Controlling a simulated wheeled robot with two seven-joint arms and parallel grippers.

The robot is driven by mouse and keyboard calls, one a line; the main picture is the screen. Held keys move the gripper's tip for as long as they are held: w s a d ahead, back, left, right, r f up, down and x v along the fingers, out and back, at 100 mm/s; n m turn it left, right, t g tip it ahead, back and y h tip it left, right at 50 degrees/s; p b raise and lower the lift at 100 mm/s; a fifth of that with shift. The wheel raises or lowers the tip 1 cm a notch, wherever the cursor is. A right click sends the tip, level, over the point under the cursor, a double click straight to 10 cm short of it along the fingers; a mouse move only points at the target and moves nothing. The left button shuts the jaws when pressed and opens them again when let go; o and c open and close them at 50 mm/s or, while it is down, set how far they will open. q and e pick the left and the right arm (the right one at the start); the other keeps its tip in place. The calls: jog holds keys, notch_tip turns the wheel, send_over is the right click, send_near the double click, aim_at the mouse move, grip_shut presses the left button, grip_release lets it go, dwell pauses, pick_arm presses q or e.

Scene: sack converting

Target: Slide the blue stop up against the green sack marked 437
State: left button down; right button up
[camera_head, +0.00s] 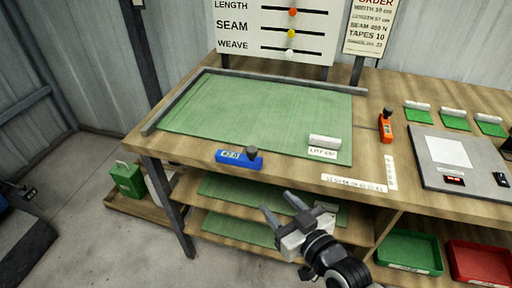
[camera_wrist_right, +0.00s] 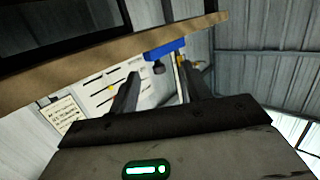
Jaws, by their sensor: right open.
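The green sack (camera_head: 262,110) lies flat on the wooden bench, with a white roll (camera_head: 324,141) and a lot tag (camera_head: 322,154) at its front right corner. The tag's number is too small to read surely. The blue stop (camera_head: 239,160), with a dark knob, sits at the bench's front edge, close to the sack's front edge; I cannot tell if they touch. The stop also shows in the right wrist view (camera_wrist_right: 166,49), beyond the fingers. My right gripper (camera_head: 278,202) is open and empty, in front of the bench and below its top. My left gripper is out of view.
Grey rails (camera_head: 289,82) border the sack's back and left. An orange stop (camera_head: 385,126) stands right of the sack, with a scale (camera_head: 465,165) farther right. A white ruler strip (camera_head: 353,184) lies along the front edge. Shelves (camera_head: 235,207) holding green sacks are under the bench.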

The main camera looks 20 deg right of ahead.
aim_at(249, 148)
jog(key=shift+t, duration=0.9)
jog(key=r+x, duration=0.1)
jog(key=x, duration=0.4)
jog(key=r+x, duration=0.1)
jog(key=x, duration=0.5)
jog(key=d+r+x, duration=0.1)
jog(key=x, duration=0.4)
jog(key=shift+w+r+p, duration=0.25)
jog(key=shift+w+p, duration=0.15)
jog(key=shift+w, duration=0.1)
grip_shut()
jog(key=shift+w+d+b, duration=0.3)
jog(key=shift+w+d, duration=0.35)
jog(key=shift+w, duration=0.25)
grip_release()
jog(key=shift+s, duration=0.1)
